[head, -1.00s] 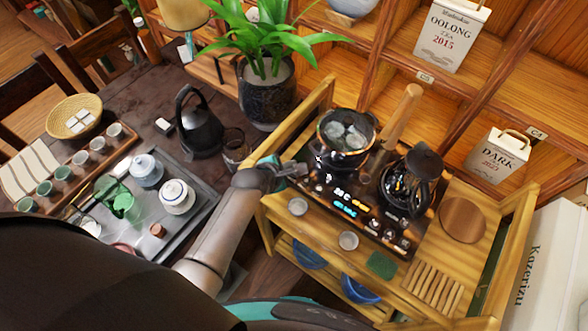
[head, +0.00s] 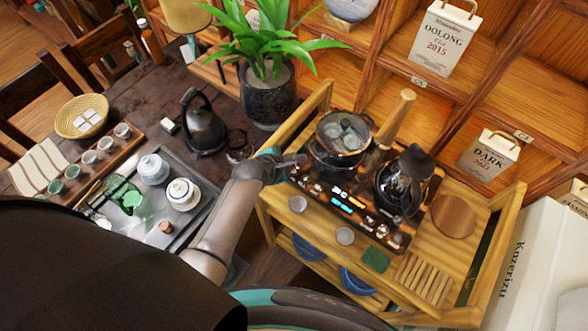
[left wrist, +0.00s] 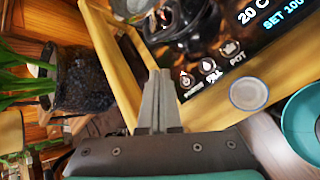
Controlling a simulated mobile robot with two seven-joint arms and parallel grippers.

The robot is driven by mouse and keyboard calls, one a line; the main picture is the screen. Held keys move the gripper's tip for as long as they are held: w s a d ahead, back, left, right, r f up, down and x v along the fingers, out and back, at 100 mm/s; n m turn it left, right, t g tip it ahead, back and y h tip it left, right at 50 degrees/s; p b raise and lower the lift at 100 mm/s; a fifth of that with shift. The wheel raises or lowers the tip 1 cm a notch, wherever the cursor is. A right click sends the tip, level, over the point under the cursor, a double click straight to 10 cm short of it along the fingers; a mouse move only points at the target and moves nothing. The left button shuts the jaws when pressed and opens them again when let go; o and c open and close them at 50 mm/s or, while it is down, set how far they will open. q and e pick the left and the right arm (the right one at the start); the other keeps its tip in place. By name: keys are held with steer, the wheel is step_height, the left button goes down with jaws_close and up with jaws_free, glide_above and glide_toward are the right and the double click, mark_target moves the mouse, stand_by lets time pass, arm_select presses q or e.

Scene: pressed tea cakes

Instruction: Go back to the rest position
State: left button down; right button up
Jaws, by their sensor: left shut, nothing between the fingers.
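My left gripper (head: 300,160) reaches over the left edge of the wooden tea cart (head: 316,100), beside the glass pot (head: 341,148) on the dark cooktop (head: 335,196). In the left wrist view its two fingers (left wrist: 158,88) are together with nothing between them, near the lit cooktop panel (left wrist: 270,22). The glass pot shows partly at the top of that view. My right gripper is not in view.
A black kettle (head: 204,128) and potted plant (head: 268,97) stand left of the cart. A dark teapot (head: 402,185) is on the cooktop's right. A tea tray (head: 207,212) with lidded cups lies left of my arm. Shelves rise behind.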

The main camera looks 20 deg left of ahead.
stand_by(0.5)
arm_select(q)
steer(key=s+a+r+m+g+y, duration=0.1)
steer(key=s+r+m+g, duration=0.1)
steer(key=s+r+m, duration=0.45)
steer(key=s+a+r+m+g, duration=0.1)
steer(key=s+r+m+g, duration=0.15)
steer(key=s+m, duration=0.7)
steer(key=s+a+r+m+g+y, duration=0.1)
steer(key=s+r+m, duration=0.45)
steer(key=m, duration=0.45)
step_height(320, 180, down, 33)
steer(key=s+g+b, duration=0.1)
steer(key=s+b, duration=0.1)
steer(key=b, duration=0.9)
steer(key=s+a+f+b, duration=0.1)
steer(key=s+f+b, duration=0.3)
steer(key=s+f, duration=0.3)
steer(key=s+a+f+g+b, duration=0.1)
steer(key=s+f+b, duration=0.4)
steer(key=f, duration=1.1)
steer(key=s, duration=0.3)
steer(key=shift+s+a+f+m, duration=0.3)
steer(key=shift+a+f, duration=0.05)
steer(key=shift+f, duration=0.05)
